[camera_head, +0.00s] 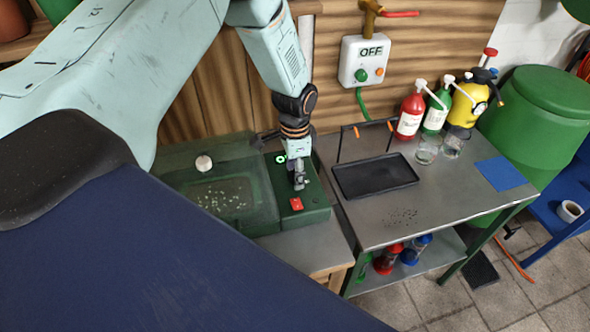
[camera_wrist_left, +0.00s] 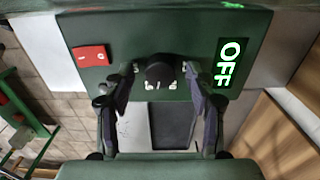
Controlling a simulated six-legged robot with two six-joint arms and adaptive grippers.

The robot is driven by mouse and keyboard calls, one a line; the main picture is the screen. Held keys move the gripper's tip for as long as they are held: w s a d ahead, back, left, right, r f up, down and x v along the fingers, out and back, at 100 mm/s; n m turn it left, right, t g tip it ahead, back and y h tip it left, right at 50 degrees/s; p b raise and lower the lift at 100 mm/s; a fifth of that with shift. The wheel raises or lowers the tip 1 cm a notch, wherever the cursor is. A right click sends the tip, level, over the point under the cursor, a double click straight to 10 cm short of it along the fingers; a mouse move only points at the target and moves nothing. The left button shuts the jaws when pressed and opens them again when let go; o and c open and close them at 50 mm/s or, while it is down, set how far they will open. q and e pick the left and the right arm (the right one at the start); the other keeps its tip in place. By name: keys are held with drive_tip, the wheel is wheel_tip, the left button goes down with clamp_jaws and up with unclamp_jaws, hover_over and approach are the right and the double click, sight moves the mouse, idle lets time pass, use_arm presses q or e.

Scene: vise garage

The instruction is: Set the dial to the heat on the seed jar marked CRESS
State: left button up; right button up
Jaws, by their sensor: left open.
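My left gripper (camera_head: 299,183) is over the green control box (camera_head: 313,208) of the seed tray unit. In the left wrist view the open fingers (camera_wrist_left: 162,100) stand on either side of a black dial knob (camera_wrist_left: 160,70); I cannot tell whether they touch it. White marks flank the knob, too small to read. A lit green display (camera_wrist_left: 229,63) on the box reads OFF. A red rocker switch (camera_wrist_left: 91,56) is on the other side. Jars with red and blue ends (camera_head: 386,258) lie on the lower shelf; no CRESS label is readable. My right gripper is not in view.
A covered green propagator (camera_head: 190,165) adjoins the box. The metal bench (camera_head: 430,195) holds a black tray (camera_head: 374,177), two glass jars (camera_head: 428,151), spray bottles (camera_head: 410,112) and a blue cloth (camera_head: 499,172). A white wall box (camera_head: 364,62) reads OFF. A green barrel (camera_head: 540,120) stands right.

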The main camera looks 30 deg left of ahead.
use_arm(q)
drive_tip(key=shift+r, duration=0.1)
wheel_tip(320, 180, up, 12)
idle(0.5)
drive_tip(key=f+m, duration=0.1)
drive_tip(key=f+m+p, duration=0.1)
drive_tip(key=m, duration=0.1)
drive_tip(key=f+m, duration=0.1)
drive_tip(key=f, duration=0.1)
drive_tip(key=shift+s+d+f+t+p, duration=0.1)
drive_tip(key=shift+s+d+t+p, duration=0.05)
drive_tip(key=shift+s+t+p, duration=0.15)
drive_tip(key=shift+m, duration=0.3)
drive_tip(key=shift+w+f, duration=0.15)
drive_tip(key=shift+f, duration=1.85)
drive_tip(key=shift+w+f, duration=0.15)
drive_tip(key=shift+f, duration=1.8)
drive_tip(key=shift+c, duration=0.3)
